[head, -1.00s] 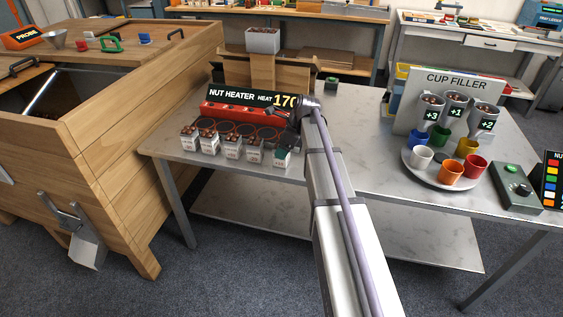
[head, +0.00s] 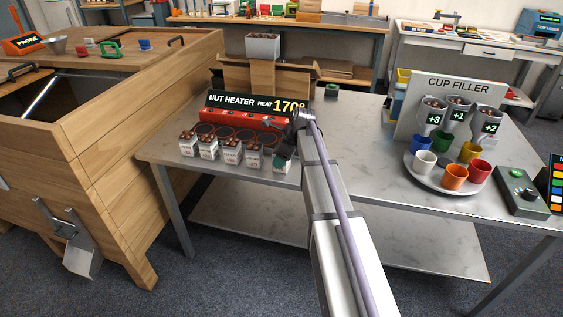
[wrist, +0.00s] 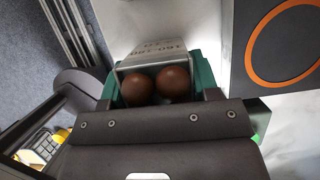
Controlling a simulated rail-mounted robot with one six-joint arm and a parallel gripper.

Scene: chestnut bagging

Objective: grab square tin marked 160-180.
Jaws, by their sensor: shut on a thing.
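The square tin (wrist: 158,50) fills the middle of the wrist view, its label upside down and reading 160-180, with two brown chestnuts showing at its open top. My gripper (wrist: 158,86) is shut on this tin, with green pads on both sides of it. In the head view my gripper (head: 284,150) is at the right end of a row of white tins, at the rightmost tin (head: 281,167). The gripper partly covers that tin's top, and I cannot tell there whether the tin touches the table.
Several other nut-filled tins (head: 231,156) stand to the left in the row. The red nut heater (head: 236,115), its sign reading 170, is right behind; its dark body with an orange ring (wrist: 238,70) is close in the wrist view. The cup filler (head: 452,88) stands right, past clear tabletop.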

